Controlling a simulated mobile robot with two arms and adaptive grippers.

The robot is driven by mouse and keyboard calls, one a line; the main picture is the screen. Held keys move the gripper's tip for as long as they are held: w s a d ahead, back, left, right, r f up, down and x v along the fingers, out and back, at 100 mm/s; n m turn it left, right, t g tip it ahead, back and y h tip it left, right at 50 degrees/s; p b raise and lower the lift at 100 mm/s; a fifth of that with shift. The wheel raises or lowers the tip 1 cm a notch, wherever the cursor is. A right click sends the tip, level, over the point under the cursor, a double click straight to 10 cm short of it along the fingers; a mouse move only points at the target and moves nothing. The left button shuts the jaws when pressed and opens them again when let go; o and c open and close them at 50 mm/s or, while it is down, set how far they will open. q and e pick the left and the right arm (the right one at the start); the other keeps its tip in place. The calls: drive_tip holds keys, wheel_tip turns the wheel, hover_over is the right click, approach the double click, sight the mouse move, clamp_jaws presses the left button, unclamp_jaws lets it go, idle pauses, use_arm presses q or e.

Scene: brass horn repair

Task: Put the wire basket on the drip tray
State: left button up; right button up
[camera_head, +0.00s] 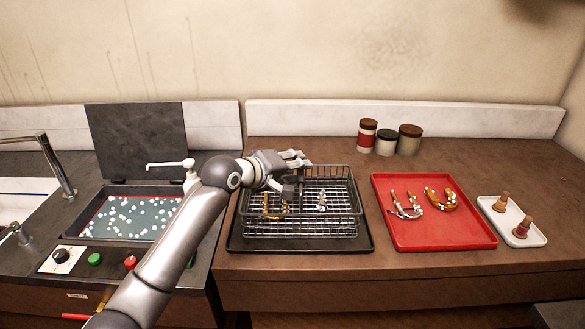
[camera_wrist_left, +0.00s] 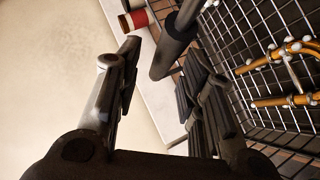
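The wire basket (camera_head: 335,222) is a metal mesh basket with brass and silvery horn parts inside. In the head view it stands upright within the rim of the black drip tray (camera_head: 366,243). My left gripper (camera_head: 296,163) is at the basket's back left, at about rim height. In the left wrist view its fingers (camera_wrist_left: 160,85) are spread apart. A dark cylindrical bar (camera_wrist_left: 173,45), seemingly part of the basket's handle, shows beyond and between them, and the basket's mesh (camera_wrist_left: 235,40) is close on the right. No grip on it is visible. My right gripper is not in view.
A red tray (camera_head: 455,238) with horn parts lies right of the drip tray, with a small white tray (camera_head: 530,236) beyond. Several jars (camera_head: 386,142) stand behind. A sink-like tank (camera_head: 130,218) with its lid raised is on the left. The bench front is clear.

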use_arm(q)
drive_tip(key=b+v, duration=0.2)
drive_tip(key=v, duration=1)
drive_tip(key=shift+s, duration=0.1)
